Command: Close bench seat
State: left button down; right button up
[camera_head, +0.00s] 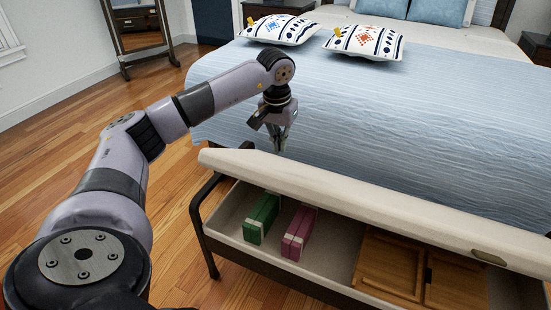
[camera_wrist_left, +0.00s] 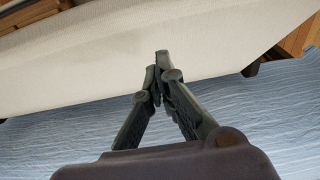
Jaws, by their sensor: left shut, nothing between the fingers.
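The bench (camera_head: 232,222) stands at the foot of the bed with its storage box showing. Its cream padded seat (camera_head: 350,190) is raised along the bed side, leaving the box open toward me. Inside lie a green box (camera_head: 262,218), a pink box (camera_head: 299,233) and wooden trays or boxes (camera_head: 390,268). My left gripper (camera_head: 279,148) is shut and empty, fingers pointing down on the bed side of the seat. In the left wrist view, its fingertips (camera_wrist_left: 160,70) overlap the cream seat (camera_wrist_left: 200,40); I cannot tell whether they touch it. My right gripper is not seen.
The bed (camera_head: 370,110) with a blue cover lies right behind the bench. Two patterned cushions (camera_head: 279,29) (camera_head: 365,42) lie on it. A standing mirror (camera_head: 138,28) is at the back left. Wooden floor (camera_head: 50,160) is free at the left.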

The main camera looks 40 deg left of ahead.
aim_at(277, 170)
pick_arm(q)
jog(key=shift+s+d+f, duration=0.2)
jog(key=shift+s+f, duration=0.4)
jog(key=shift+f, duration=0.2)
jog(key=shift+s+d+f, duration=0.15)
jog(key=shift+s+f, duration=0.4)
jog(key=shift+f, duration=0.25)
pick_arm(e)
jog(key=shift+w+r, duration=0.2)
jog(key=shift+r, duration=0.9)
pick_arm(q)
jog(key=shift+s+f+b, duration=0.1)
jog(key=shift+f+b, duration=0.05)
jog(key=shift+b, duration=0.2)
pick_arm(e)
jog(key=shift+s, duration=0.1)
